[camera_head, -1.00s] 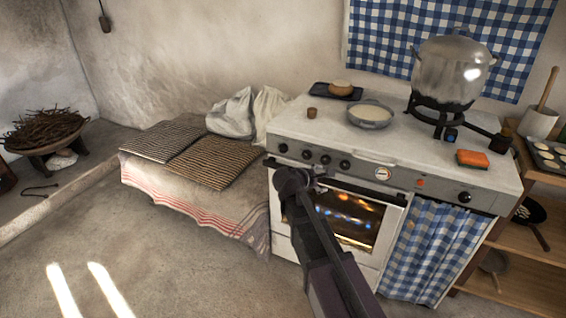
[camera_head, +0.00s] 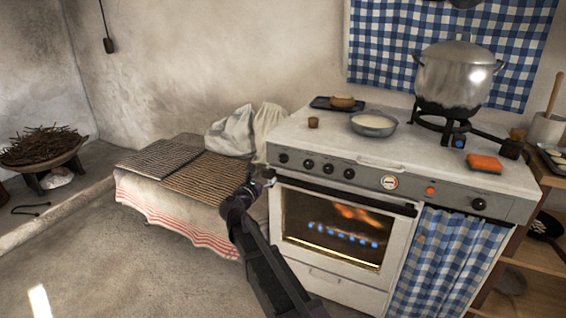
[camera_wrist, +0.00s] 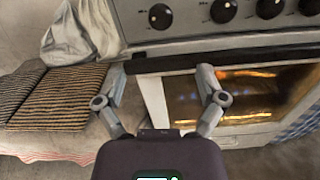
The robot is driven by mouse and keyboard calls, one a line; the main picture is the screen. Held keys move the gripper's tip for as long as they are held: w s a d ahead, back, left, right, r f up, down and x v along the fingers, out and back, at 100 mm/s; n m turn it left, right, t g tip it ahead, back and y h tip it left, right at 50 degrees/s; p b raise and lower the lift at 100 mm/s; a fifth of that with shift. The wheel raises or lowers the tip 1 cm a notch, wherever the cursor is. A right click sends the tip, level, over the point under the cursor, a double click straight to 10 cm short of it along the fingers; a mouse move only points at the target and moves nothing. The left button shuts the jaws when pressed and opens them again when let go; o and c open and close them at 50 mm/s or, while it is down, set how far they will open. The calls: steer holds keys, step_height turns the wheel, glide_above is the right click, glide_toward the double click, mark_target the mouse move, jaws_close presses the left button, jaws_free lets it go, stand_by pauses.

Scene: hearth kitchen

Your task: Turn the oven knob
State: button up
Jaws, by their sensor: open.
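The white stove's grey front panel carries several black knobs in a row: the leftmost knob (camera_head: 283,158), a second knob (camera_head: 308,163), a third knob (camera_head: 328,168) and a fourth knob (camera_head: 348,173). Another black knob (camera_head: 478,204) is at the right end. The pictures do not show which one is the oven knob. In the wrist view the leftmost knob (camera_wrist: 160,16) sits above and beyond my fingers. My gripper (camera_wrist: 162,75) is open and empty, below the panel, with its fingers spread before the oven door's upper left. In the head view my gripper (camera_head: 257,180) is at the stove's left front corner.
The oven door (camera_head: 395,245) is shut, with a dark handle bar (camera_head: 340,193) along its top and flames behind its glass. A pot (camera_head: 455,75), a bowl (camera_head: 373,124) and an orange sponge (camera_head: 485,163) are on the stovetop. A cloth-covered bench (camera_head: 165,203) stands left of the stove.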

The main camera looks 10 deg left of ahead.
mark_target(282, 160)
steer(key=shift+w+d, duration=0.1)
steer(key=shift+w, duration=0.05)
steer(key=x, duration=1.3)
steer(key=shift+w, duration=0.25)
steer(key=c, duration=1.1)
